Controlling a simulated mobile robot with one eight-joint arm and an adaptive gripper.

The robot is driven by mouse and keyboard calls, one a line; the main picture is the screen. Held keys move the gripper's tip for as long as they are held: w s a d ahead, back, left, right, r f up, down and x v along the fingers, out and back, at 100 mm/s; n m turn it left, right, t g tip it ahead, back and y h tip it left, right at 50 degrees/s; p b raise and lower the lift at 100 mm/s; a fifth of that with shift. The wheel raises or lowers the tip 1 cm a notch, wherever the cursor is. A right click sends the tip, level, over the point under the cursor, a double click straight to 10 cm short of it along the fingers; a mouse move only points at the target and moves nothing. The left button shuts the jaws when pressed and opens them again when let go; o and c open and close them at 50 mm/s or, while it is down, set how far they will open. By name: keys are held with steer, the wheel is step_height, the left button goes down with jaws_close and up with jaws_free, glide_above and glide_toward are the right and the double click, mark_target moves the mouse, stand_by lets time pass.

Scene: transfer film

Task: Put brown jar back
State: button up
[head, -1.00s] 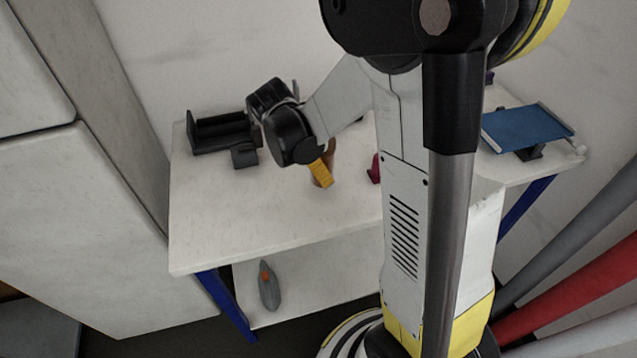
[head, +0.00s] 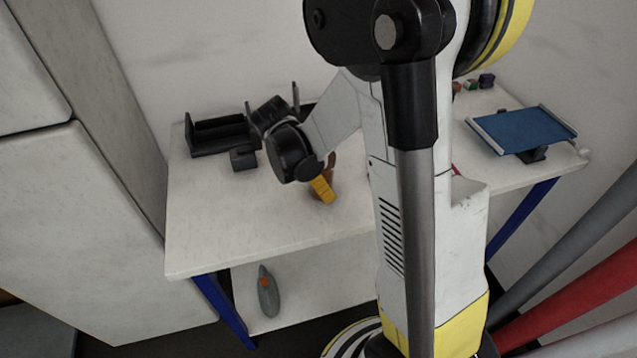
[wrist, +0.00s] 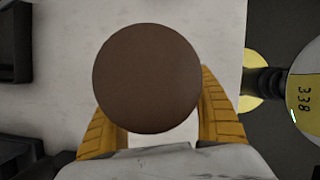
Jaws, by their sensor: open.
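The brown jar (wrist: 148,78) shows in the wrist view as a round brown top seen from above. It stands between the two yellow fingers of my gripper (head: 322,189), one on each side of it. The fingers are open around the jar; whether either touches it I cannot tell. In the head view only a brown edge of the jar (head: 332,162) shows behind my gripper, over the white table (head: 240,220).
A black rack (head: 218,150) and a small dark piece (head: 243,158) stand at the table's left. A blue tray (head: 522,131) is at the right, small coloured items (head: 470,85) behind. A grey tool (head: 268,293) lies on the lower shelf. The table's front left is clear.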

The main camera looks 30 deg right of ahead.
steer(key=p+v, duration=0.4)
steer(key=v, duration=0.8)
steer(key=s+a+r+m+t+y, duration=0.2)
steer(key=s+a+r+m+t, duration=0.1)
steer(key=m, duration=0.5)
steer(key=s+a+r+m+t+y, duration=0.2)
steer(key=s+a+r+m+t, duration=0.2)
steer(key=s+m, duration=0.4)
steer(key=shift+a+r+m, duration=0.5)
steer(key=shift+r+m, duration=0.2)
steer(key=shift+r, duration=0.15)
step_height(320, 180, down, 3)
steer(key=shift+r+b, duration=0.1)
steer(key=shift+b, duration=1.15)
